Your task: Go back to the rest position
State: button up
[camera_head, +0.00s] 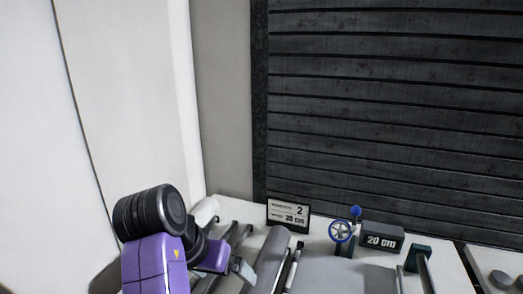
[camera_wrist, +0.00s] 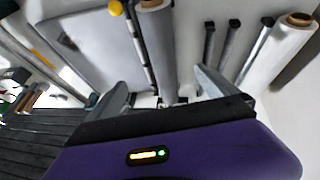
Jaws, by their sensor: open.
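My gripper (camera_head: 243,268) is at the lower left of the head view, at the end of my purple and black arm, close to a grey roll (camera_head: 270,258). In the wrist view my gripper (camera_wrist: 163,88) has its two fingers spread apart. A grey roll (camera_wrist: 158,45) lies lengthwise in the gap between them in the picture, and nothing is clamped. I cannot tell how far the fingers are from that roll.
A pale wrapped roll (camera_wrist: 278,48) lies at the wrist view's right, past dark bars (camera_wrist: 229,42). The head view shows a sign (camera_head: 288,215), a blue handwheel (camera_head: 342,231), a "20 cm" block (camera_head: 382,238) and a dark slatted wall (camera_head: 395,100) behind the worktop.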

jog(key=w+r+n+t+y, duration=0.3)
jog(key=w+r+n+t, duration=0.1)
jog(key=w+t, duration=0.45)
jog(key=s+d+f+n+t+y+b, duration=0.3)
jog(key=s+d+f+n+t+y, duration=0.1)
jog(key=s+d+f, duration=0.4)
jog(key=s+d+f+m+h+b, duration=0.1)
jog(key=s+d+f, duration=0.3)
jog(key=s, duration=0.9)
jog(key=s+d+f+m+g+h+b, duration=0.1)
jog(key=s+d+f+m+b, duration=0.1)
jog(key=s+d, duration=0.7)
jog(key=s+d+f+m+g+h+b, duration=0.1)
jog(key=s+d+f, duration=0.5)
jog(key=s, duration=1.2)
jog(key=shift+s+d+f+m+h+b, duration=0.15)
jog(key=shift+d+f+m+h+b, duration=0.25)
jog(key=shift+b, duration=0.6)
